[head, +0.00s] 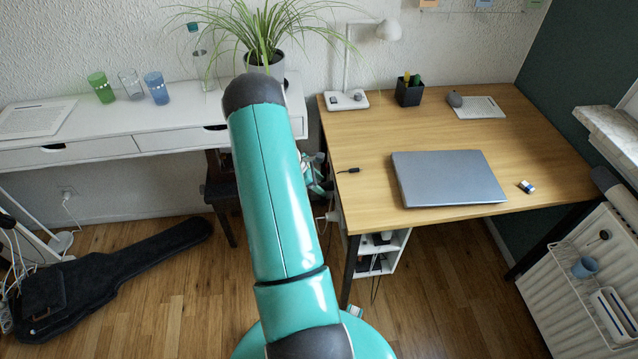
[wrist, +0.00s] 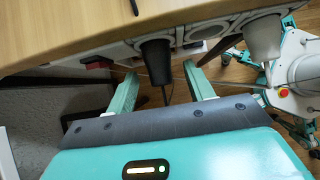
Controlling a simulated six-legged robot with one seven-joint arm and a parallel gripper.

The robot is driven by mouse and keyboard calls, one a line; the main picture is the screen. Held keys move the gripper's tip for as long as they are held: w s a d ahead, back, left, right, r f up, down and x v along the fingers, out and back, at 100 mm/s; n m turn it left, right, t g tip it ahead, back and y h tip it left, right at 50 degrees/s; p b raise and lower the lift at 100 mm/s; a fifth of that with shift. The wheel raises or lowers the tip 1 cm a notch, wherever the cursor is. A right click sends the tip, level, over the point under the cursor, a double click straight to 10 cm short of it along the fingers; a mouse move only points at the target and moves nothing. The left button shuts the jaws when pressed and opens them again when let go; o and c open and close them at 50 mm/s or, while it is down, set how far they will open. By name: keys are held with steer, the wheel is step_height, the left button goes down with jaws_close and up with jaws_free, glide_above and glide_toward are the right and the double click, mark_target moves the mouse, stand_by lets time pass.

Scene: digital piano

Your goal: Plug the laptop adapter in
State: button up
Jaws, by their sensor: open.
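The laptop (head: 448,178) lies closed on the wooden desk. A black cable end (head: 348,170) lies near the desk's left edge. In the wrist view, a row of sockets (wrist: 197,33) runs along the desk's edge. A dark tapered plug (wrist: 155,60) with a thin cable hanging down is in the row; I cannot tell if it is the laptop adapter. A white plug (wrist: 262,38) is farther right. My gripper (wrist: 160,76) is open, its teal fingers on either side of the dark plug in the picture, with no visible grip. In the head view, my arm mostly hides it.
The desktop (head: 450,130) overhangs close to my gripper. A red switch (wrist: 98,63) sits at the row's left end. A white shelf unit (head: 393,250) stands below the desk. A black guitar case (head: 110,270) lies on the floor; the floor at front right is clear.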

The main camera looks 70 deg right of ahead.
steer(key=shift+v, duration=2.45)
steer(key=shift+r, duration=0.1)
steer(key=v, duration=1.3)
steer(key=shift+w+r, duration=0.25)
steer(key=shift+a, duration=0.1)
